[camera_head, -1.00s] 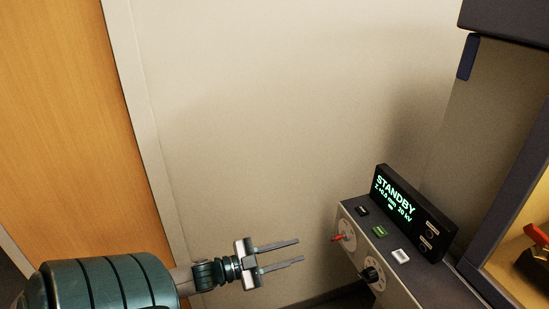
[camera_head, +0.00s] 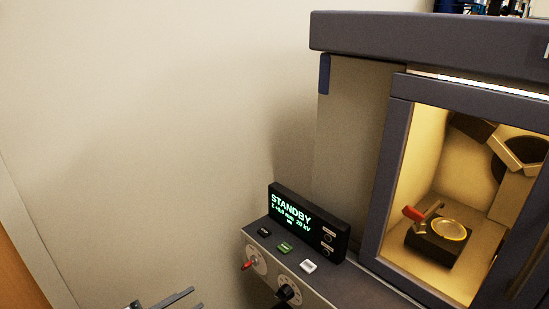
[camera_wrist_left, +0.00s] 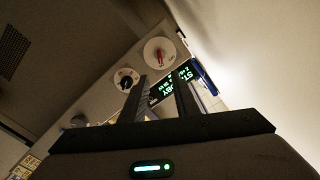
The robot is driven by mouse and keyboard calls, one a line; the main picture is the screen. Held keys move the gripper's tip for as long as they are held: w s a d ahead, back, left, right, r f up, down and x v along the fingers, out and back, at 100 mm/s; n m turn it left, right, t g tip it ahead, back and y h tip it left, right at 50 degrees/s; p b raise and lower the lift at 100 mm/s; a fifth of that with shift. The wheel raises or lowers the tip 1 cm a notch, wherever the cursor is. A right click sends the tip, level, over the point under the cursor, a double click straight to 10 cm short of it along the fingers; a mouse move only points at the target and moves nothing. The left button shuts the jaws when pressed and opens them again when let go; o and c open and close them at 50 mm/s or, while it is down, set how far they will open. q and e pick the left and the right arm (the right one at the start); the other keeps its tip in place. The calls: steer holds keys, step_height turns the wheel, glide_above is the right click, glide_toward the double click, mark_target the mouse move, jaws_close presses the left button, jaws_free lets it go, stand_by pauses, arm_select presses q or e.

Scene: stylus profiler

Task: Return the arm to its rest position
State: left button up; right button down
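My left gripper (camera_head: 182,301) shows at the bottom edge of the head view, with only its two fingers in sight. The fingers are apart with nothing between them, to the left of the control panel (camera_head: 345,283) and clear of it. In the left wrist view the two fingers (camera_wrist_left: 158,103) point toward the panel, with a gap between them. My right gripper is in neither view.
The instrument's display (camera_head: 305,222) reads STANDBY. Several buttons, a red-handled switch (camera_head: 247,265) and a black knob (camera_head: 288,292) are on the panel. The lit chamber (camera_head: 425,150) holds a round stage (camera_head: 449,229). Bare wall (camera_head: 130,130) fills the left.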

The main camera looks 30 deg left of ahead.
arm_select(q)
steer(key=s+d+f+n+g+y, duration=0.2)
steer(key=f+n+y, duration=0.1)
steer(key=f, duration=1.2)
steer(key=s+d+f+n+g+y, duration=0.2)
steer(key=s+f+n+y, duration=0.15)
steer(key=f, duration=1.05)
steer(key=s+d+f+n+g, duration=0.1)
steer(key=s+d+f, duration=0.3)
steer(key=d+f, duration=0.5)
steer(key=s+d+f+g+h, duration=0.1)
steer(key=s+d+f+g, duration=0.3)
steer(key=d+f, duration=0.5)
steer(key=d, duration=0.3)
steer(key=shift+d+n+g, duration=0.3)
steer(key=shift+d+n, duration=0.05)
steer(key=shift+f, duration=0.1)
